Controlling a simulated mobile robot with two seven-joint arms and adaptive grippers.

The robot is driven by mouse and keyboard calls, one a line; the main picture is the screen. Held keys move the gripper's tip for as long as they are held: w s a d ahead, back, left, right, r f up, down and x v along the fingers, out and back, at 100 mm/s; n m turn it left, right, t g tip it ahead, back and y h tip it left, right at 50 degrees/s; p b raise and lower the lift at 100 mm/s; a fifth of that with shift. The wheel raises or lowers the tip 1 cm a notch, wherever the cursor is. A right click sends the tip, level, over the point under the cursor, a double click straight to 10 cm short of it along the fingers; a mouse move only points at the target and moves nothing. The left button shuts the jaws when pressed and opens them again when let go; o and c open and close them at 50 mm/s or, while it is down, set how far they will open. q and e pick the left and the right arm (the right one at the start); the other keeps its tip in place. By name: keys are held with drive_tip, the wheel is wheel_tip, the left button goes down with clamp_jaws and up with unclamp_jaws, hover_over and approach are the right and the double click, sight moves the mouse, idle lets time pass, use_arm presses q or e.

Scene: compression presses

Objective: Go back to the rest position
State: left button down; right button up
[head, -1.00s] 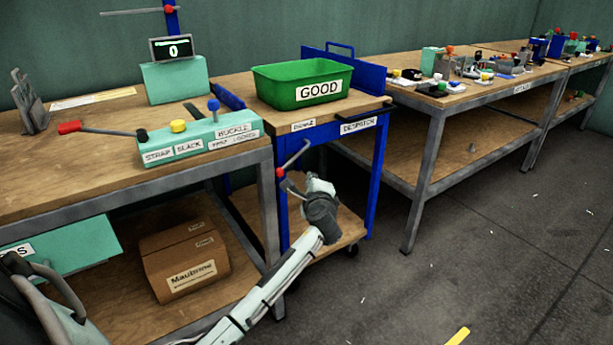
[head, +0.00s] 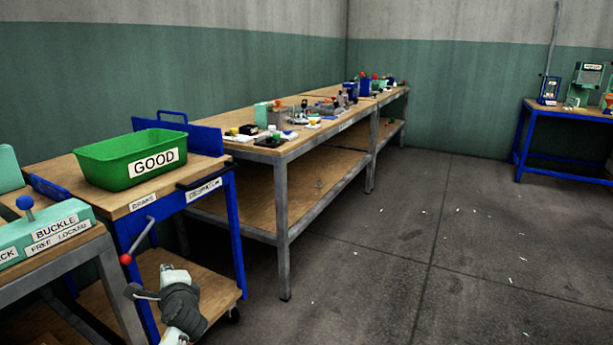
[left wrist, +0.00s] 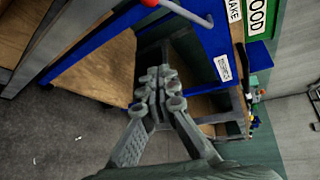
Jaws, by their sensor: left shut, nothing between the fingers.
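My left gripper (head: 136,291) shows low at the left of the head view, in front of the blue cart (head: 236,225). In the left wrist view the left gripper (left wrist: 153,55) has its fingers together with nothing between them. The cart's red-knobbed brake lever (head: 126,258) is just above the gripper in the head view. The lever's red knob (left wrist: 149,3) also shows at the top of the left wrist view. The fingers look apart from the knob. My right gripper is in neither view now.
A green bin marked GOOD (head: 130,160) stands on the cart. The teal buckle fixture (head: 47,235) sits on a bench at the left. A long bench (head: 285,150) with several small items runs along the wall.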

use_arm(q)
drive_tip(key=s+d+f+n+g+h, duration=0.2)
drive_tip(key=s+f+n, duration=0.1)
drive_tip(key=s+f, duration=0.6)
drive_tip(key=s+d+f+n+g+h, duration=0.2)
drive_tip(key=s+d+f+n+g, duration=0.15)
drive_tip(key=s+f, duration=0.45)
drive_tip(key=s+d+f+n+g+h, duration=0.1)
drive_tip(key=s+d+f+n+h, duration=0.1)
drive_tip(key=s, duration=0.6)
drive_tip(key=s+d+f+n+g+h, duration=0.2)
drive_tip(key=s+f, duration=0.3)
drive_tip(key=s, duration=0.3)
drive_tip(key=shift+s+d+f+n, duration=0.15)
drive_tip(key=shift+s+d+n, duration=0.2)
drive_tip(key=shift+d+n, duration=0.5)
